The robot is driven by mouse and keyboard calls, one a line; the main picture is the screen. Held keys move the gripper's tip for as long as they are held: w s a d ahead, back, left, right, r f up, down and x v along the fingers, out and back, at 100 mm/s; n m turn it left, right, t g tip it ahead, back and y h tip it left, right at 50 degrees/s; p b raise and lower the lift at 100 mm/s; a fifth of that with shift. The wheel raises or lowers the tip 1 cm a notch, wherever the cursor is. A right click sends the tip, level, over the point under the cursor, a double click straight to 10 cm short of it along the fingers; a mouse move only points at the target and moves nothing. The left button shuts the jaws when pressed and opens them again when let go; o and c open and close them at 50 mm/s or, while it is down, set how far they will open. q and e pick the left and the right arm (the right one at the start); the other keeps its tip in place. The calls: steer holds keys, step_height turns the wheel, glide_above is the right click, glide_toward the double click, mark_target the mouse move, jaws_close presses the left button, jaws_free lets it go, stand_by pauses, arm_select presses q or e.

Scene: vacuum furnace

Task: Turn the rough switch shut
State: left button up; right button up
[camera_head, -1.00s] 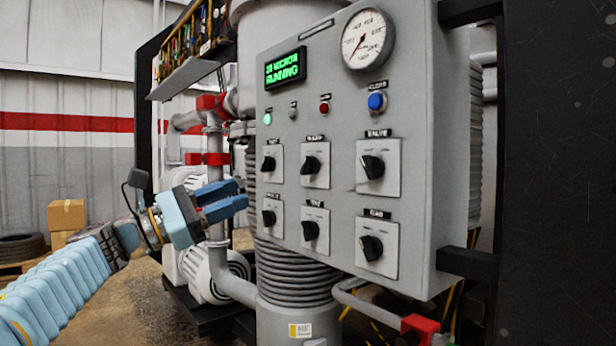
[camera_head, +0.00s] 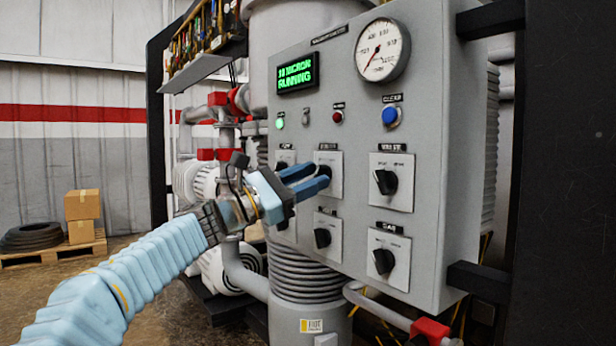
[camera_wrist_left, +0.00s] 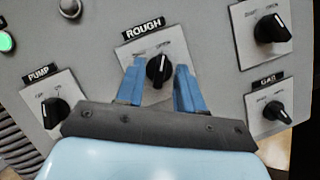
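The rough switch is a black knob with a white pointer mark on a light square plate labelled ROUGH (camera_wrist_left: 158,70). In the head view its plate (camera_head: 336,162) is in the upper row, with the knob mostly hidden by my fingers. In the left wrist view the pointer aims up and slightly right, toward the right of two small labels. My left gripper (camera_head: 320,175) is at the plate with its blue fingers apart, one on each side of the knob; it also shows in the left wrist view (camera_wrist_left: 157,88). Gaps show between fingers and knob. My right gripper is out of view.
The grey panel (camera_head: 428,240) carries other similar knobs close by: pump (camera_wrist_left: 56,110), gas (camera_wrist_left: 276,111) and valve (camera_head: 386,182). Above are a green display reading RUNNING (camera_head: 297,73), a dial gauge (camera_head: 382,50) and a blue button (camera_head: 390,116).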

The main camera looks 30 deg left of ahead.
arm_select(q)
jaws_close()
steer(key=shift+s+d+n+t+y+b, duration=0.15)
steer(key=shift+n+t+y+b, duration=0.35)
steer(key=shift+n+y, duration=1.6)
steer(key=shift+w+d+n+t+y+b, duration=0.2)
steer(key=shift+n+t+y, duration=0.45)
steer(key=shift+n, duration=3)
steer(key=shift+s+d+n+t+y+b, duration=0.15)
steer(key=shift+n+t+y+b, duration=0.75)
steer(key=shift+n, duration=1.95)
steer(key=shift+a+n+g+y+p, duration=0.1)
steer(key=shift+n+g+y+p, duration=0.25)
steer(key=shift+y+p, duration=0.2)
